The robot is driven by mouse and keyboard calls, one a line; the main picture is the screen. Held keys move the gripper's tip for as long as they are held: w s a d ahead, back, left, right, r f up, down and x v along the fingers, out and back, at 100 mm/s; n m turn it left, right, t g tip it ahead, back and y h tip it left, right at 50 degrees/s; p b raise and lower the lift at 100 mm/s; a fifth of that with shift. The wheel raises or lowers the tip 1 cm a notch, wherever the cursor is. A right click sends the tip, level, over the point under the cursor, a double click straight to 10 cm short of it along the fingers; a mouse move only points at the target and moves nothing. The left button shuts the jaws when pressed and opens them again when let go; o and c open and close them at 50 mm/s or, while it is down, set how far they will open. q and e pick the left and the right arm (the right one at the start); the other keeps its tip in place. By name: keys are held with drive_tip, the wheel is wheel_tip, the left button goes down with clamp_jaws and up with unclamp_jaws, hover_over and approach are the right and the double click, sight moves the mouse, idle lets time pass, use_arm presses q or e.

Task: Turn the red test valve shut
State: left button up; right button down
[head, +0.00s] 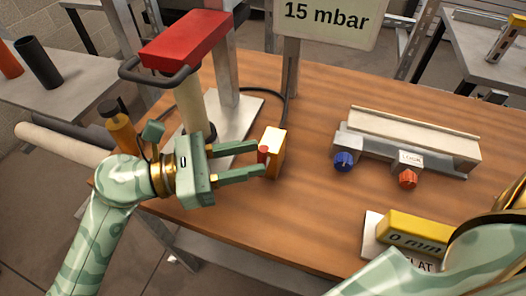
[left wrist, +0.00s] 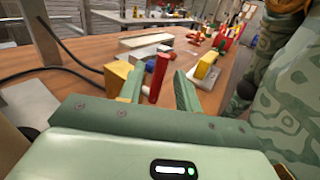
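A small upright red handle (head: 263,154), which looks like the red test valve, stands beside a yellow block (head: 273,155) on the wooden table. My left gripper (head: 261,158) is open, with its two green fingers reaching right toward the handle and its tips around it. In the left wrist view the red handle (left wrist: 158,78) stands between the spread fingers, with a gap visible on each side. The yellow block (left wrist: 117,75) is beyond the left finger there. The handle's lower end is partly hidden. My right arm shows at lower right, but its gripper does not.
A pump stand with a red top (head: 185,40) and black handle stands behind my left gripper. A metal fixture (head: 410,145) with blue (head: 344,161) and orange (head: 408,179) knobs is at right. A yellow gauge block (head: 415,232) lies at front right. The table's middle is clear.

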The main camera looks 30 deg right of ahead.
sight(263, 176)
use_arm(q)
drive_tip(key=shift+x, duration=1.6)
clamp_jaws()
